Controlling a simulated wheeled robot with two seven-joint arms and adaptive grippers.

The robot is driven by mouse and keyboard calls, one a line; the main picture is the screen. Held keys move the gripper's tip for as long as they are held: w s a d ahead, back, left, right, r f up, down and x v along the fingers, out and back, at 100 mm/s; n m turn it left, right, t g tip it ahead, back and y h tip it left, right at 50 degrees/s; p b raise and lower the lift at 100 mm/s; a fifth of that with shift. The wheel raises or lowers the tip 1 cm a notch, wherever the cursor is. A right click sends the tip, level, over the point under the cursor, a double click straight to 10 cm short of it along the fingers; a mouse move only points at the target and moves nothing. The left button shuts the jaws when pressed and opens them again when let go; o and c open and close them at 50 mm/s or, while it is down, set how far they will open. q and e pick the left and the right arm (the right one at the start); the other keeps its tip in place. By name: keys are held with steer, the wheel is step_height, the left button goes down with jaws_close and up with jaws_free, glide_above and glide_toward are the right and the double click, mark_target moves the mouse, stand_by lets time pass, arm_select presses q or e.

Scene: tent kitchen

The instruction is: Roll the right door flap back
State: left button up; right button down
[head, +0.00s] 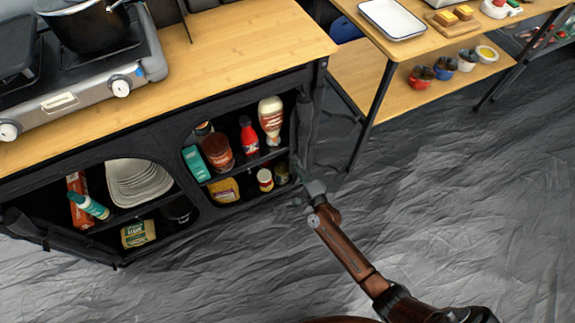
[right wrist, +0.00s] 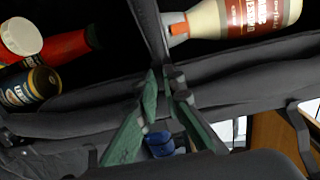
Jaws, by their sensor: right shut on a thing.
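The right door flap (head: 306,120) is dark fabric, bunched in a narrow upright strip along the right edge of the cabinet's right opening. In the right wrist view the dark fabric (right wrist: 85,95) runs across the picture in folds. My right gripper (head: 298,178) is at the lower end of this strip, by the opening's lower right corner. Its green fingers (right wrist: 164,78) are shut on the flap's fabric in the right wrist view. The exact pinch is partly hidden by the fingers. My left gripper is not in view.
The cabinet shelves hold a sauce bottle (head: 271,118), a red bottle (head: 249,136) and several jars close to the gripper. A wooden side table (head: 350,75) with black legs stands to the right. The crumpled grey floor (head: 450,200) is clear.

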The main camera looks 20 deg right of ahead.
steer(key=shift+d, duration=0.55)
steer(key=c, duration=2.3)
jaws_free()
steer(key=shift+d, duration=0.1)
steer(key=shift+c, duration=0.2)
steer(key=o, duration=0.3)
steer(key=s, duration=1.2)
steer(key=shift+d, duration=0.1)
